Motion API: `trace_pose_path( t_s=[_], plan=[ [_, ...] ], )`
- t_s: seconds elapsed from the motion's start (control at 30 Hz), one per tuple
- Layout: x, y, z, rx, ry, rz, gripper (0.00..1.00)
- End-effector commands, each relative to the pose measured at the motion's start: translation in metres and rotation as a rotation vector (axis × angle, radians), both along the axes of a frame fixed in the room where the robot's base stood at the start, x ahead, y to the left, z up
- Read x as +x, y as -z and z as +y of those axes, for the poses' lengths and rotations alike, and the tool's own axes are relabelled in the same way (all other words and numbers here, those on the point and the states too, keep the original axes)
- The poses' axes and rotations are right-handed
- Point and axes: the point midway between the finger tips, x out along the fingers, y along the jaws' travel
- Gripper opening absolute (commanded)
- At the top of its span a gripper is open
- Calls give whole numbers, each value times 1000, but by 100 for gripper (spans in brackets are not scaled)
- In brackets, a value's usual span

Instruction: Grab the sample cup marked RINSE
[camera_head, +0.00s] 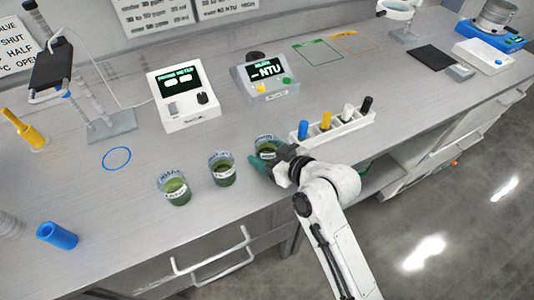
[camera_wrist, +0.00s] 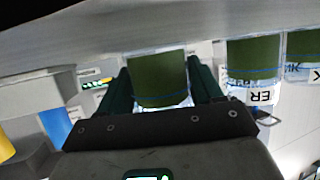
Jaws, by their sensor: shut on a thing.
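Three clear sample cups of green liquid stand in a slanting row on the bench: a left cup (camera_head: 175,190), a middle cup (camera_head: 222,170) and a right cup (camera_head: 266,143). My gripper (camera_head: 265,156) is shut on the right cup, with dark green fingers on either side of it. In the wrist view the held cup (camera_wrist: 158,80) sits between the fingers of my gripper (camera_wrist: 160,88). Its label is not readable in either view. Two neighbouring cups show at the right of the wrist view (camera_wrist: 253,60) (camera_wrist: 303,45); their lettering is only partly visible.
A white rack (camera_head: 335,129) with coloured pieces stands close right of the held cup. Two meters, a white one (camera_head: 188,98) and a grey one (camera_head: 268,84), stand behind. A blue tube (camera_head: 57,236) is at lower left. The bench's front edge is near my arm.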

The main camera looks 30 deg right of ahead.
Motion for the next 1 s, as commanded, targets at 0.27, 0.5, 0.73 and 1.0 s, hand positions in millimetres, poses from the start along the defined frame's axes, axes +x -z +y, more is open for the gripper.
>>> trace_pose_path(
  t_s=[0.27, 0.5, 0.73, 1.0],
  plan=[
    [0, 0, 0, 0, 0, -1, 33],
    [0, -5, 0, -1, 1, -2, 33],
    [1, -19, 0, 0, 0, -4, 33],
    [-11, -44, 0, -1, -1, -2, 33]
  ],
)
